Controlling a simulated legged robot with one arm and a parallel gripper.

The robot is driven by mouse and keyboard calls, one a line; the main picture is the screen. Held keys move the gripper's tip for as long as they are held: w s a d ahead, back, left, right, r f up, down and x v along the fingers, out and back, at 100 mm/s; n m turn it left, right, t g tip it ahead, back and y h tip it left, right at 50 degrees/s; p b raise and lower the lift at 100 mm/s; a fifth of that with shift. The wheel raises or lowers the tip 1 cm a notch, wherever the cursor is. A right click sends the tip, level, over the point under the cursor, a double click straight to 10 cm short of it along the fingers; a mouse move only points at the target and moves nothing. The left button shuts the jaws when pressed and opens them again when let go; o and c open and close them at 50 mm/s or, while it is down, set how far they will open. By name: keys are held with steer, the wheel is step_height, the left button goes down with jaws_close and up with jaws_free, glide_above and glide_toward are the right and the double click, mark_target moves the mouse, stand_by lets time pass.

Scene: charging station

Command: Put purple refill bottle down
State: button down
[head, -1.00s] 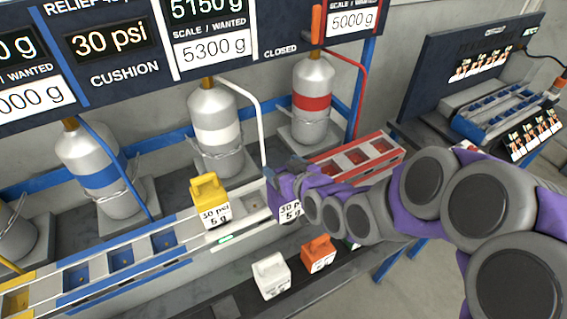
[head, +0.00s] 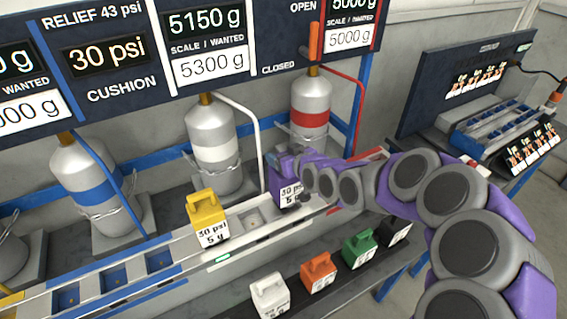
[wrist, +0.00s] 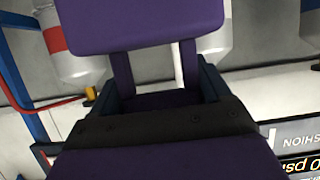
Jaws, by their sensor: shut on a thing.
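The purple refill bottle (head: 288,194) shows in the head view with a white label reading 30 psi. It is at the white section of the rail (head: 247,221), right of the yellow refill bottle (head: 208,217). My gripper (head: 284,163) is shut on its top. The fingers cover the bottle's handle, and I cannot tell whether its base touches the rail. In the wrist view, purple and dark parts fill the middle, and I cannot clearly separate bottle from gripper.
White (head: 270,296), orange (head: 318,273), green (head: 361,247) and black (head: 396,232) bottles stand on the lower front shelf. Cylinders with white (head: 213,147) and red (head: 310,118) bands stand behind the rail.

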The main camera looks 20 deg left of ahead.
steer(key=shift+w+r, duration=0.1)
steer(key=shift+w, duration=0.35)
steer(key=shift+f+b, duration=0.75)
steer(key=shift+f, duration=1.1)
steer(key=shift+r, duration=0.1)
jaws_free()
steer(key=shift+s, duration=0.1)
steer(key=p+v, duration=0.2)
steer(key=v, duration=1)
